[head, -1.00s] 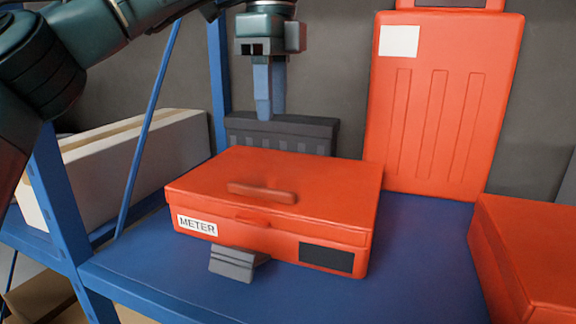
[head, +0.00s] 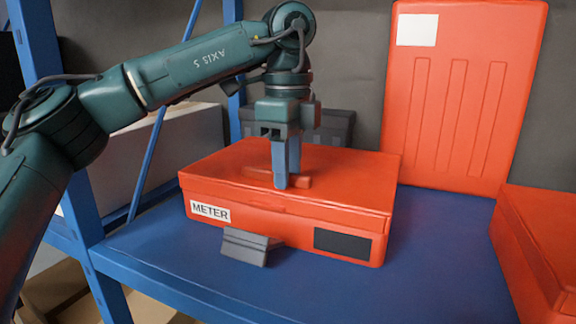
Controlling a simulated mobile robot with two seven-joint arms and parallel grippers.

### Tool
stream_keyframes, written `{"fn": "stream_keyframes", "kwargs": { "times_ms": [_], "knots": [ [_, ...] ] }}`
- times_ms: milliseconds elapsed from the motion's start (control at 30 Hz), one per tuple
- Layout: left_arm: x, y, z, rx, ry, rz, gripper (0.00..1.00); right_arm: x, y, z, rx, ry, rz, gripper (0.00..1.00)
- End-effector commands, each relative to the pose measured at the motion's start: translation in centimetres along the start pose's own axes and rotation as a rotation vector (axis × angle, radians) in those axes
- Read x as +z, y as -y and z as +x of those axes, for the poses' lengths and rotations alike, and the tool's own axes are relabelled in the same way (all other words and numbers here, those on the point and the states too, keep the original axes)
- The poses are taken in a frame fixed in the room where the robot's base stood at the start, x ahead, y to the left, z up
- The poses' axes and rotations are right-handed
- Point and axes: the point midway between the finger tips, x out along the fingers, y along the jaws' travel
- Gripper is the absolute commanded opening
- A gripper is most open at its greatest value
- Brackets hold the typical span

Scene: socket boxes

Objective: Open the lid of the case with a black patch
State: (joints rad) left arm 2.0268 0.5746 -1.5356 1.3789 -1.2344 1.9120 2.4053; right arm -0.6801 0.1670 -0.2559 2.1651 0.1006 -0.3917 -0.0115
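The red case (head: 290,232) lies flat on the blue shelf. Its lid (head: 345,185) is down, with a raised red handle (head: 300,181) on top. The front has a METER label (head: 210,211) at left and a black patch (head: 342,243) at right. My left gripper (head: 286,183) points down over the lid with its fingertips at the handle. The fingers nearly overlap from this side, so their gap and any grip on the handle cannot be told. My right gripper is not in view.
A grey block (head: 248,247) sits at the case's front edge. Another red case (head: 455,100) stands upright behind, and one (head: 540,245) lies at right. A dark grey box (head: 335,128) is behind the case. The blue shelf (head: 430,285) is clear at front right.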

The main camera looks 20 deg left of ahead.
Motion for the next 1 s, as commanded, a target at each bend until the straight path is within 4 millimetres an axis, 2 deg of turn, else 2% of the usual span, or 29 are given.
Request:
{"fn": "stream_keyframes", "kwargs": {
  "times_ms": [233, 667, 1000],
  "knots": [
    [0.01, 0.01, 0.07, 0.000, 0.000, 0.000, 0.35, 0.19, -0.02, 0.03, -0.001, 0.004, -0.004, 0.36],
    [0.01, 0.01, 0.04, 0.000, 0.000, 0.000, 0.00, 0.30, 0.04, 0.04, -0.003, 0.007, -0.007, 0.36],
    [0.00, 0.01, 0.03, 0.000, 0.000, -0.001, 0.00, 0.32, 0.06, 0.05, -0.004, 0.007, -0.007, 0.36]
  ]
}}
